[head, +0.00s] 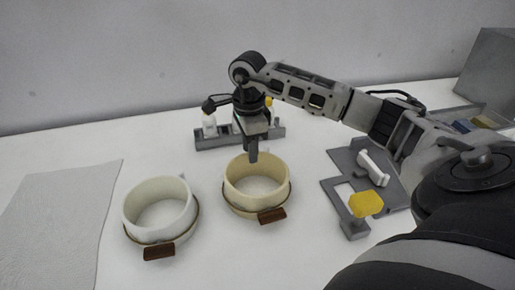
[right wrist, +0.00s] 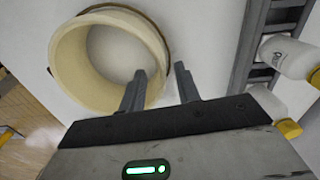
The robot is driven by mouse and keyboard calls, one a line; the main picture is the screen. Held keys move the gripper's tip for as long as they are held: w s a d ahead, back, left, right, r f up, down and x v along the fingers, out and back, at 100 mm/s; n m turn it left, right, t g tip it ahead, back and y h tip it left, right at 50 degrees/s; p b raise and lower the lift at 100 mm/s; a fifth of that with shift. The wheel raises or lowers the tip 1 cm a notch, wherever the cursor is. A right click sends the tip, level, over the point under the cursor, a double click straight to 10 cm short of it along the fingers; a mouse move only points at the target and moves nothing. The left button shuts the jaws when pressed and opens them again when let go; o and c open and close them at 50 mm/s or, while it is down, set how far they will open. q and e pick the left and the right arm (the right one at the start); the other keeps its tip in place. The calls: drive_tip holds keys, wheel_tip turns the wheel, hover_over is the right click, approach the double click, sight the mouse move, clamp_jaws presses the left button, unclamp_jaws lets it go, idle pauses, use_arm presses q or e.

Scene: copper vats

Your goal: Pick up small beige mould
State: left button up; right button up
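The small beige mould (head: 239,193) is a round, open ring with a brown wooden handle at its front. It stands on the white table, right of a similar white mould (head: 136,220). My right gripper (head: 252,152) points down at the beige mould's far rim. In the right wrist view, the gripper (right wrist: 160,80) is open and empty. One finger overlaps the rim of the beige mould (right wrist: 69,62) and the other shows outside it. I cannot tell whether the fingers reach below the rim. My left gripper is not in view.
A grey rack (head: 213,141) with small white bottles stands behind the beige mould. A grey fixture (head: 334,190) with a yellow-topped part (head: 366,204) is to the right. A pale textured sheet (head: 58,222) lies at the left. Clear table lies in front of the moulds.

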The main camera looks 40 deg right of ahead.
sight(250, 175)
wheel_tip(250, 175, down, 5)
drive_tip(key=shift+w+r, duration=0.15)
drive_tip(key=shift+r, duration=0.05)
clamp_jaws()
drive_tip(key=shift+r, duration=0.1)
